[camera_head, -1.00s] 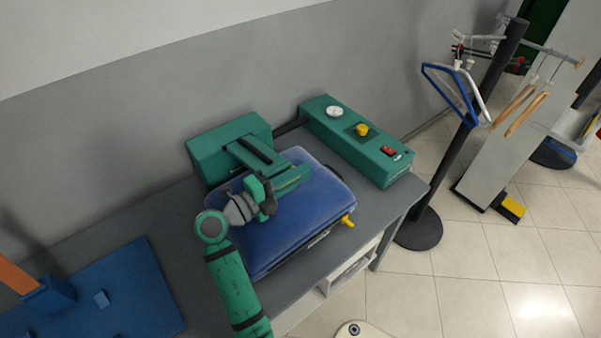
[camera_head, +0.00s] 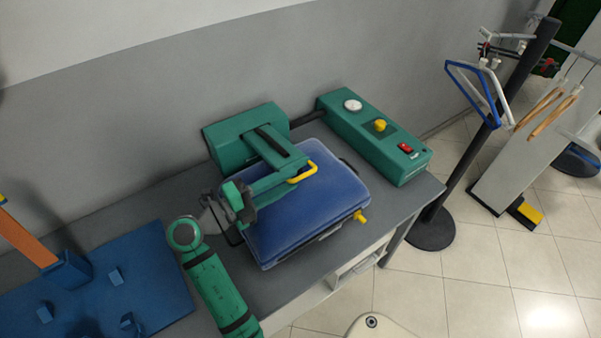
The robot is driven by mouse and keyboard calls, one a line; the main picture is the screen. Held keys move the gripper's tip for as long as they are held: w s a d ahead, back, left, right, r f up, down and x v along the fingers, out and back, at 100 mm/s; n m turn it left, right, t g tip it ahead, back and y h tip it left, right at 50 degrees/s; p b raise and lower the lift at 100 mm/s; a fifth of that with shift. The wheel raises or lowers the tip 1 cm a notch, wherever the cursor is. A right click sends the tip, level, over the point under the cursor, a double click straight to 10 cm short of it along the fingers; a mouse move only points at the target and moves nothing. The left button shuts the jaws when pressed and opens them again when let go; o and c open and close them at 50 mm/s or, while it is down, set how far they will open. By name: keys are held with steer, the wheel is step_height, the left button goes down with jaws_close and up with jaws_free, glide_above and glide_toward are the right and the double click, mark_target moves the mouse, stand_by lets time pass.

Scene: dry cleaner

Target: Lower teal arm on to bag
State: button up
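The teal arm (camera_head: 273,150) of the press reaches from a teal block (camera_head: 230,146) at the wall over the blue bag (camera_head: 315,213). It has a dark strip on top and a yellow handle (camera_head: 305,174) at its front. The arm lies low across the bag; I cannot tell whether it touches. The bag lies flat on the table. My gripper (camera_head: 243,204) is at the left end of the teal arm's front part, over the bag's left edge and left of the yellow handle. Its fingers are partly hidden and blend with the teal parts, so its opening is unclear.
A teal control box (camera_head: 375,137) with gauge, yellow knob and red switch stands behind right on the grey table (camera_head: 165,210). A yellow tab (camera_head: 360,216) sticks out at the bag's right. A blue board (camera_head: 95,285) lies left. A hanger stand (camera_head: 470,150) is on the right.

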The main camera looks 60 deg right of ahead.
steer(key=shift+v, duration=0.85)
steer(key=v, duration=1.2)
steer(key=shift+a, duration=0.2)
stand_by(0.6)
